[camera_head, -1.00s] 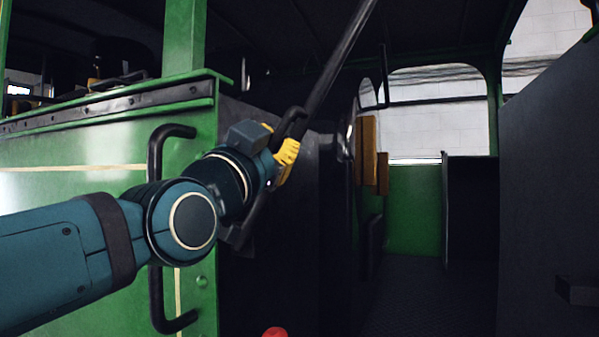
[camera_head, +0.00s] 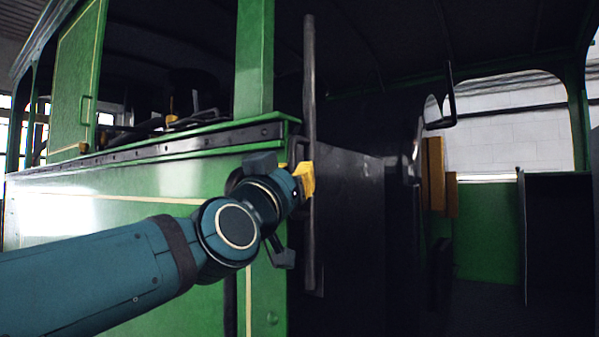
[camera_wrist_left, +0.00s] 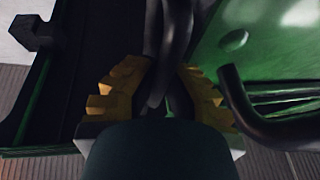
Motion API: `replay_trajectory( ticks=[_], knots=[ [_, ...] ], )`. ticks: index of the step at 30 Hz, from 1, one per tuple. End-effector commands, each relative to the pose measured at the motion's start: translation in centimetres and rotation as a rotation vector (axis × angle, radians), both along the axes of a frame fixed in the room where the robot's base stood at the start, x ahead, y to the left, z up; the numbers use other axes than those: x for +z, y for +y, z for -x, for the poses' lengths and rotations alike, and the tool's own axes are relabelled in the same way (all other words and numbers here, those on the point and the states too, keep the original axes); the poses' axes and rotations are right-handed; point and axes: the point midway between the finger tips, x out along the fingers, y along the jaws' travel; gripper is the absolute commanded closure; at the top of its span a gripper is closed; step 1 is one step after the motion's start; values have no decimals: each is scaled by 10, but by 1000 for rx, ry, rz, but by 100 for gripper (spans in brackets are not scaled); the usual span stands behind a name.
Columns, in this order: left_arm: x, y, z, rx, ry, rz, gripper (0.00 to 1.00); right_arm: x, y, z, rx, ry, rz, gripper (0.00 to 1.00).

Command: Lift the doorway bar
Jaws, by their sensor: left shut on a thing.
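The doorway bar (camera_head: 309,80) is a long grey rod. In the head view it stands nearly upright beside the green door post, its top above the level of the green side panel. My left gripper (camera_head: 304,180) has yellow fingers and is shut on the bar in its lower part. In the left wrist view the yellow fingers of my left gripper (camera_wrist_left: 160,95) sit on either side of dark rods, and the part between them is hard to make out. My right gripper is not in view.
The green tram side panel (camera_head: 130,195) with a dark ledge lies left of the bar. Dark cab walls (camera_head: 350,220) stand to the right, with a doorway passage beyond. A black curved handle (camera_wrist_left: 262,125) shows in the left wrist view, close to the gripper.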

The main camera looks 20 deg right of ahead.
Motion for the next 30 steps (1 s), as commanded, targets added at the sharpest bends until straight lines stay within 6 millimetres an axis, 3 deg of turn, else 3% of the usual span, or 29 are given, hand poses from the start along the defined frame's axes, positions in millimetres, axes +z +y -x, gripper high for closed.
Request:
replay_trajectory(
  ticks=[11, 12, 14, 25, 30],
  knots=[
    [1, 3, -1, 5, 1, 4, 100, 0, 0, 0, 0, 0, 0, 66],
    [1, 3, -2, 5, 1, 4, 75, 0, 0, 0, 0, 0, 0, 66],
    [1, 2, -1, 4, 1, 4, 57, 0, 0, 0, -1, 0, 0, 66],
    [-1, 3, 1, 2, 2, 1, 57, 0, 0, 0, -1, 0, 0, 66],
    [-8, 14, 13, 5, 1, 1, 57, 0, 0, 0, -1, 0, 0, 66]
  ],
)
